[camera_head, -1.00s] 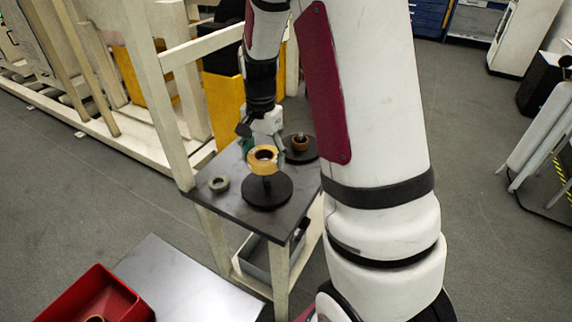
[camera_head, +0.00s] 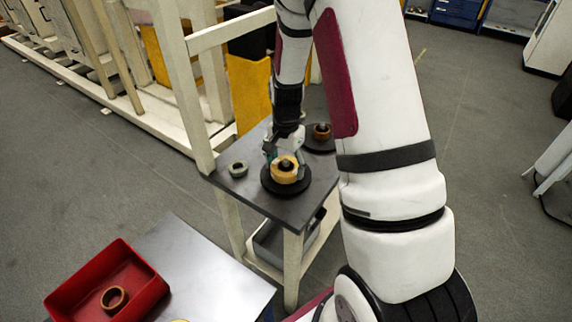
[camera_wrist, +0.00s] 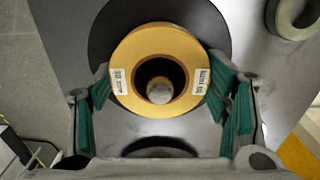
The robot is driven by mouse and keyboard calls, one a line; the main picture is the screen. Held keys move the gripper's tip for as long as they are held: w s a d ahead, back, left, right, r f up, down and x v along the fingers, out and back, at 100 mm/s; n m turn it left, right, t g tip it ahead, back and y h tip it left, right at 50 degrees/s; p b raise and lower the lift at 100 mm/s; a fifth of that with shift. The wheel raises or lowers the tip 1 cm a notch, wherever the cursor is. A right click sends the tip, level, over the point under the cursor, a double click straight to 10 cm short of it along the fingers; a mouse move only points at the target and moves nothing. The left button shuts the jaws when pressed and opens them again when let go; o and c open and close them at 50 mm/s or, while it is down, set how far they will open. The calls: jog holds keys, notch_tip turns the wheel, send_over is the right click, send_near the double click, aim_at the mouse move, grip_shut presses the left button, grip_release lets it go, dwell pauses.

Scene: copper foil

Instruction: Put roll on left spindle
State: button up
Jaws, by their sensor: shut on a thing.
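A tan-gold roll (camera_head: 284,176) with white labels sits around the post of the left spindle (camera_head: 287,193) on the dark table. In the wrist view the roll (camera_wrist: 160,42) encircles the post (camera_wrist: 160,91), whose tip shows inside the hole; the black base disc lies below. My gripper (camera_head: 285,161) is shut on the roll, with green finger pads at its left and right sides in the wrist view (camera_wrist: 164,84). The roll is low, close to the base disc; I cannot tell whether it rests on it.
The right spindle (camera_head: 320,146) behind holds a copper-brown roll (camera_head: 321,131). A grey-green ring (camera_head: 238,169) lies on the table's left. A red bin (camera_head: 140,297) with another roll (camera_head: 114,299) is on a metal surface at front left. A pale frame post stands beside the table.

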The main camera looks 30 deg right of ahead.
jog(key=shift+f, duration=0.15)
jog(key=o, duration=1.2)
notch_tip(320, 180, up, 12)
jog(key=r, duration=0.1)
jog(key=s+a+r+n+t, duration=0.1)
jog(key=s+a+r+n, duration=0.25)
jog(key=r, duration=0.25)
jog(key=s+a+r+n+t, duration=0.1)
jog(key=s+a+r+n, duration=0.2)
jog(key=s+a+r, duration=0.25)
jog(key=s+a+r+n+t, duration=0.1)
jog(key=s+a+r+n, duration=0.1)
jog(key=s, duration=0.4)
jog(key=s+a+r+n+t, duration=0.2)
jog(key=s+n, duration=0.3)
jog(key=s, duration=0.2)
jog(key=shift+a, duration=0.3)
